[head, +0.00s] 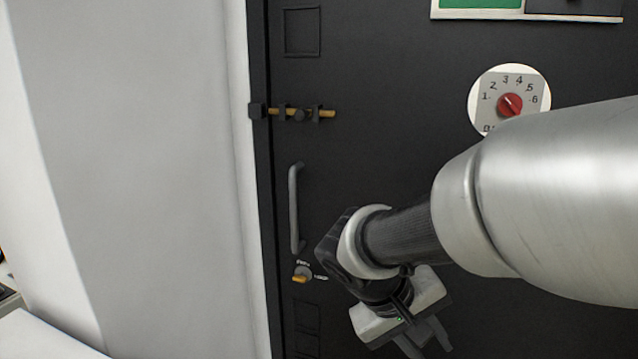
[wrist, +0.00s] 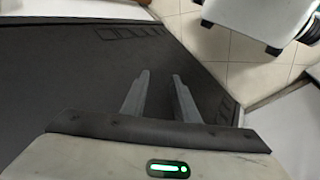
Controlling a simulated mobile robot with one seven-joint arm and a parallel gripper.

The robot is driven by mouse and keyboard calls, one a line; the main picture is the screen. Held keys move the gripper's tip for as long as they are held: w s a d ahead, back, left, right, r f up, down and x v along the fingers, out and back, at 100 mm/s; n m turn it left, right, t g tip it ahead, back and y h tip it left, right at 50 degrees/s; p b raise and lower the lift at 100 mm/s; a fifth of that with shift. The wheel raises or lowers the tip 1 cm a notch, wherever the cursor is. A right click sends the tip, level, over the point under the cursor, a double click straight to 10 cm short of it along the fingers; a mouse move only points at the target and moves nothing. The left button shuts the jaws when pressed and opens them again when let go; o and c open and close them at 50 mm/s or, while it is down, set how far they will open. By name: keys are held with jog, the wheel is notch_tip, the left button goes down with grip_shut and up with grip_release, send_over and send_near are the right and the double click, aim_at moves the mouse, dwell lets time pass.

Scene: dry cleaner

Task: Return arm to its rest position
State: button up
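My arm reaches in from the right in the head view, in front of a dark door (head: 390,170). My gripper (head: 425,348) points downward at the bottom of that view, with its tips near or past the lower edge. In the wrist view my gripper (wrist: 158,80) shows two grey fingers standing apart with nothing between them. The dark door panel (wrist: 60,85) fills the left and middle of the wrist view, behind the fingers.
The door has a brass sliding bolt (head: 325,114), a grey vertical handle (head: 294,208) and a small knob with a brass lever (head: 302,273). A dial with a red knob (head: 510,105) is at upper right. A pale wall (head: 130,150) stands left. Tiled floor (wrist: 220,42) shows.

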jog(key=s+a+r+m+t+y, duration=0.2)
jog(key=s+a+r+t+y, duration=0.15)
jog(key=s+r+y, duration=0.4)
notch_tip(320, 180, up, 21)
jog(key=s+h+p, duration=0.1)
jog(key=p, duration=2)
jog(key=shift+d+f+p, duration=0.15)
jog(key=shift+p, duration=0.2)
jog(key=shift+s, duration=0.1)
